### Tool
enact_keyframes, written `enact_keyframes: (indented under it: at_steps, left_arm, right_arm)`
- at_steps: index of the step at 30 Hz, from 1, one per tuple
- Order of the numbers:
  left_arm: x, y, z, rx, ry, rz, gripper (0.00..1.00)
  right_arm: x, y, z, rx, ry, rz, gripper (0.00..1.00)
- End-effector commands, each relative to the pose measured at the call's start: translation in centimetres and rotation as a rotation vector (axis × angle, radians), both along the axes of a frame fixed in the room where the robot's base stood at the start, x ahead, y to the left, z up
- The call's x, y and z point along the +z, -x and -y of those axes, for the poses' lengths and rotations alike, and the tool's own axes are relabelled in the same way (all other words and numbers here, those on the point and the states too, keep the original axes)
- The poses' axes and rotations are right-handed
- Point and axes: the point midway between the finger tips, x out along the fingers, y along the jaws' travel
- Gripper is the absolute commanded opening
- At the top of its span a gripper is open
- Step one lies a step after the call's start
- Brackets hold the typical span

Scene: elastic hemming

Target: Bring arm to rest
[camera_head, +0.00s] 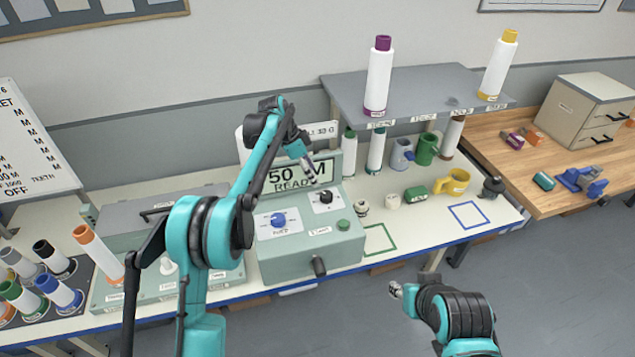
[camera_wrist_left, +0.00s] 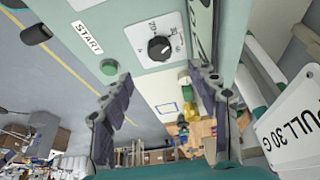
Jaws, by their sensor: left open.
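My left arm comes in from the left in the head view, and its gripper (camera_head: 312,172) hangs over the front panel of the pale green machine (camera_head: 345,246), near the black dial (camera_head: 326,196). In the left wrist view the gripper (camera_wrist_left: 160,80) has its two fingers spread apart with nothing between them. The black dial (camera_wrist_left: 159,47) and green button (camera_wrist_left: 109,67) lie beyond the fingertips. Whether the fingers touch the panel cannot be told. My right gripper (camera_head: 397,289) is low at the right, over the floor in front of the bench; its fingers are too small to judge.
The machine display (camera_head: 298,176) reads "50 M READY". A grey shelf (camera_head: 420,90) with purple-capped (camera_head: 379,75) and yellow-capped (camera_head: 498,65) rolls stands behind. Yellow (camera_head: 453,182) and green pieces sit right of the machine. Several rolls stand at left. The floor in front is clear.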

Motion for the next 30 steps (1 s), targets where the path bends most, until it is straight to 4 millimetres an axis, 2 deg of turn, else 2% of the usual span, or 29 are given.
enact_keyframes:
  at_steps: [5, 21, 23, 26, 30]
  left_arm:
    - [1.1, 0.1, -0.4, 0.000, 0.000, 0.000, 0.60]
    - [1.4, 0.5, -0.6, 0.020, -0.002, 0.001, 0.60]
    - [1.7, 1.1, -0.9, 0.048, -0.007, 0.002, 0.60]
    - [2.7, 3.0, -1.8, 0.136, -0.019, 0.004, 0.60]
    - [4.0, 7.3, -3.5, 0.313, -0.034, 0.015, 0.60]
  right_arm:
    - [0.0, 0.0, 0.0, 0.000, 0.000, 0.000, 0.40]
    - [-0.3, 0.0, 0.0, 0.000, 0.000, 0.000, 0.40]
    - [-0.7, 0.0, 0.0, 0.000, 0.000, 0.000, 0.40]
    - [-1.9, 0.0, 0.0, 0.000, 0.000, 0.000, 0.40]
    - [-3.9, 0.0, 0.0, 0.000, 0.000, 0.000, 0.40]
